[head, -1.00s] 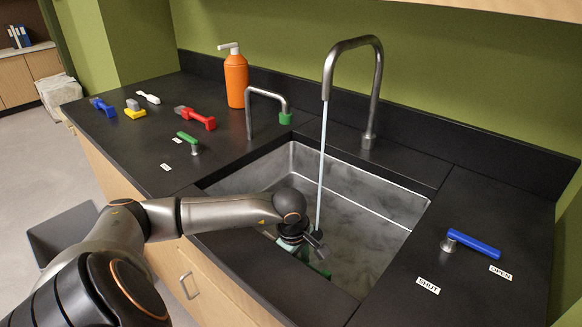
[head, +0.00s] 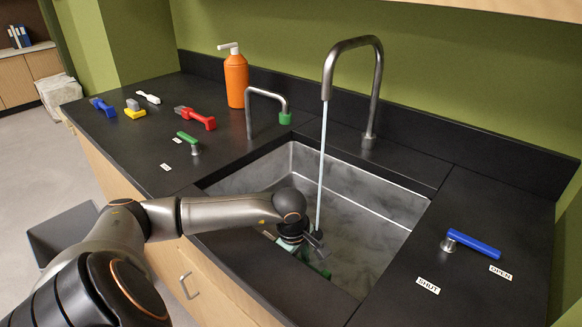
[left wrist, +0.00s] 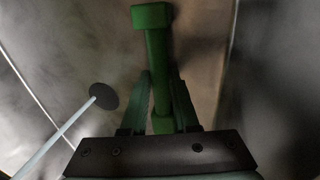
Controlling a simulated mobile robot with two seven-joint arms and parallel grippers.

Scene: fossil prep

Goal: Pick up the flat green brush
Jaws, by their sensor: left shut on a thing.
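My left gripper (head: 306,258) is down inside the sink (head: 372,222). In the left wrist view my left gripper (left wrist: 162,105) has its two fingers on either side of the green brush (left wrist: 157,50) and is shut on it. The brush has a straight green handle and a wider block at the far end. In the head view only a small part of the green brush (head: 322,272) shows beneath my wrist. I cannot tell whether the brush touches the sink floor. My right gripper is not in view.
Water (head: 321,165) runs from the tall faucet (head: 376,85) into the sink close to my gripper. A blue lever (head: 474,243) lies at right. An orange bottle (head: 236,80), green-tipped spout (head: 285,117), green lever (head: 187,138) and red brush (head: 197,118) occupy the left counter.

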